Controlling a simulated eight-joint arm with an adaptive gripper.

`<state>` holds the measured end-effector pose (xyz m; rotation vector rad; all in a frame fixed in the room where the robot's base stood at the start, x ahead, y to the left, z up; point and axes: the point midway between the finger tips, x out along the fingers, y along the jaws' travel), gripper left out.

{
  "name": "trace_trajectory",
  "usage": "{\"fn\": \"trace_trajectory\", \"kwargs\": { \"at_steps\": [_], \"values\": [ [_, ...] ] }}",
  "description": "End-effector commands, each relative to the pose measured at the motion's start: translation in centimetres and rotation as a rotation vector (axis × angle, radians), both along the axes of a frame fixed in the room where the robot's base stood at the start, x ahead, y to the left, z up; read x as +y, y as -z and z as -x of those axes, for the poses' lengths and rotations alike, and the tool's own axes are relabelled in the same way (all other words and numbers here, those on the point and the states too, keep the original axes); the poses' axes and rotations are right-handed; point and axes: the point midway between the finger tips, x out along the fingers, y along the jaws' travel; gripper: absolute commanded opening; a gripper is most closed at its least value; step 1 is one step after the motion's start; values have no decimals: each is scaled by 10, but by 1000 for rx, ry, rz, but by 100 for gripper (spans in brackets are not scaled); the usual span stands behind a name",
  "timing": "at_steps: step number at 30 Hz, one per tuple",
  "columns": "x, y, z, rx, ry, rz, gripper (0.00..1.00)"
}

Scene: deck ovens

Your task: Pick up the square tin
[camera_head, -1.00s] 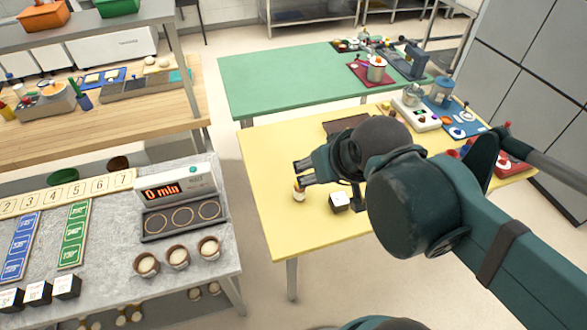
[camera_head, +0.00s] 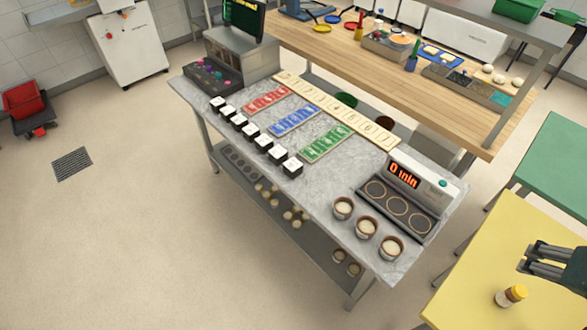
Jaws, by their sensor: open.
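My gripper (camera_head: 531,258) shows only in part at the right edge, with its fingers apart and nothing between them. I cannot make out a thing that is surely the square tin. Several small black cubes with white tops (camera_head: 264,142) stand in a row along the front edge of the grey counter (camera_head: 325,188), well left of my gripper.
Three round brown cups of dough (camera_head: 366,227) stand beside a panel reading "0 min" (camera_head: 405,175). Red, blue (camera_head: 294,120) and green cards lie on the counter. A wooden table (camera_head: 400,65) is behind, a green table (camera_head: 560,165) at right. The floor at left is mostly free.

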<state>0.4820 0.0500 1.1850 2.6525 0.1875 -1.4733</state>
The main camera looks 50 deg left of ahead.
Motion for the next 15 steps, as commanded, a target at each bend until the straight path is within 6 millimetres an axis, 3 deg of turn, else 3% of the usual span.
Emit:
{"fn": "trace_trajectory", "kwargs": {
  "at_steps": [15],
  "values": [
    [94, -14, -62, 86, -233, 57, 54]
  ]
}}
